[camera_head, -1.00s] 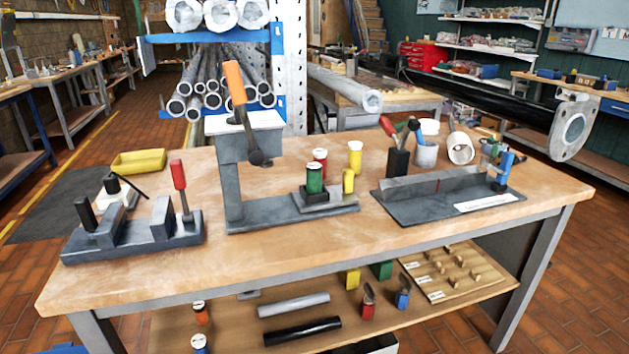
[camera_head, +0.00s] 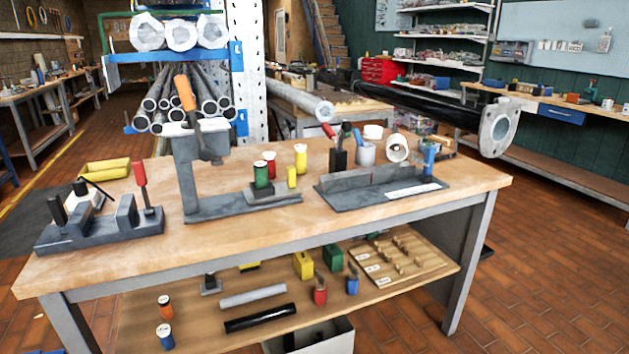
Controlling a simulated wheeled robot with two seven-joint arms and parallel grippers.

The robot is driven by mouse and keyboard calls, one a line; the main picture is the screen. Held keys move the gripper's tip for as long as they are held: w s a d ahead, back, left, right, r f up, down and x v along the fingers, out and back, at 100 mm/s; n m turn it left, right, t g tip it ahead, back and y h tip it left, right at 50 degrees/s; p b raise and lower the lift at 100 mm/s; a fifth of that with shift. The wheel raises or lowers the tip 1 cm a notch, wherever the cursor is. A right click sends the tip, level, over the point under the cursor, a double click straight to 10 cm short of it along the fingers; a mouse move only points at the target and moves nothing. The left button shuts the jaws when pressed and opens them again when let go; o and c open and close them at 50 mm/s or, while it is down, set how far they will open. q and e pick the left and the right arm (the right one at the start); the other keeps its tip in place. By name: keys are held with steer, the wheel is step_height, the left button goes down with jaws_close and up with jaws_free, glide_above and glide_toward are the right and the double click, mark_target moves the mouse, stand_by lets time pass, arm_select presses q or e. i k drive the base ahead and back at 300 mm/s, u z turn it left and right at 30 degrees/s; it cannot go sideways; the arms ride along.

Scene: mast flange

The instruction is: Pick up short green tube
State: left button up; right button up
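The short green tube (camera_head: 261,175) stands upright on the grey base of the press (camera_head: 185,170), in the middle of the workbench top. A short red tube (camera_head: 269,163) stands just behind it. Neither of my grippers shows in the view.
A vise (camera_head: 100,227) is at the bench's left, and a flat dark fixture (camera_head: 375,187) is to the right of the tubes. The workbench (camera_head: 330,220) is clear along its front edge. The lower shelf (camera_head: 190,310) holds bars and small blocks. Open floor (camera_head: 560,270) lies at right.

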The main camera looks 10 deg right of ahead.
mark_target(261, 176)
steer(key=z, duration=0.25)
steer(key=i, duration=0.85)
steer(key=u, duration=0.3)
